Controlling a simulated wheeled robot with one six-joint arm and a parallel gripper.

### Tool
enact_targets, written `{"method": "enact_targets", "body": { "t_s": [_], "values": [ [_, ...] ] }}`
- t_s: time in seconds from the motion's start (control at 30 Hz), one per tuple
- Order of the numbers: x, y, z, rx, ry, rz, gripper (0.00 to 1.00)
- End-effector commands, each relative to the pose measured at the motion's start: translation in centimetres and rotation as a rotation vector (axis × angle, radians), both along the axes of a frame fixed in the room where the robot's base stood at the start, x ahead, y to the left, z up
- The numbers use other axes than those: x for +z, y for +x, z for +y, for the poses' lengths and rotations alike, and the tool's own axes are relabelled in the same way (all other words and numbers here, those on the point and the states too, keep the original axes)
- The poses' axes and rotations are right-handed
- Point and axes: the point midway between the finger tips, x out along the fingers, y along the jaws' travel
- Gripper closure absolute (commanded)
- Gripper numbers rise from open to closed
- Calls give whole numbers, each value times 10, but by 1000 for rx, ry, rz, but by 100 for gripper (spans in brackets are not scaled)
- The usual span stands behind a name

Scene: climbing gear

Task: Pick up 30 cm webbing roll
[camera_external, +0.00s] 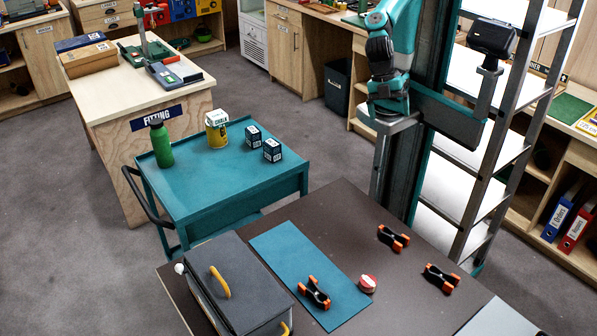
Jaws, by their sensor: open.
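A small red and white roll (367,284), which looks like the webbing roll, lies on the dark brown table at the right edge of a blue mat (297,262). I cannot read any length on it. My teal and black arm stands on its column at the upper right, well behind the table. The arm rises out of the top of the picture, so my gripper is not in view. Nothing of mine touches the roll.
Black and orange clamps lie on the mat (314,293), behind the roll (393,238) and to its right (441,279). A dark grey case (238,283) with yellow handles stands left. A teal cart (207,190) stands behind.

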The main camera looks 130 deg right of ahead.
Motion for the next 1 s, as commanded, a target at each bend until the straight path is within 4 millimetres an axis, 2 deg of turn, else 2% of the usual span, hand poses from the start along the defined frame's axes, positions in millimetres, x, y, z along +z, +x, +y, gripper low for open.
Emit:
{"method": "enact_targets", "body": {
  "t_s": [0.47,0.53,0.8,0.9,0.97,1.0],
  "values": [
    [0,0,0,0,0,0,6],
    [0,0,0,0,0,0,19],
    [-1,1,0,3,-1,-2,19],
    [-9,16,5,36,-13,-12,19],
    [-19,34,12,81,-32,-25,19],
    [-28,51,19,121,-46,-38,19]
  ]
}}
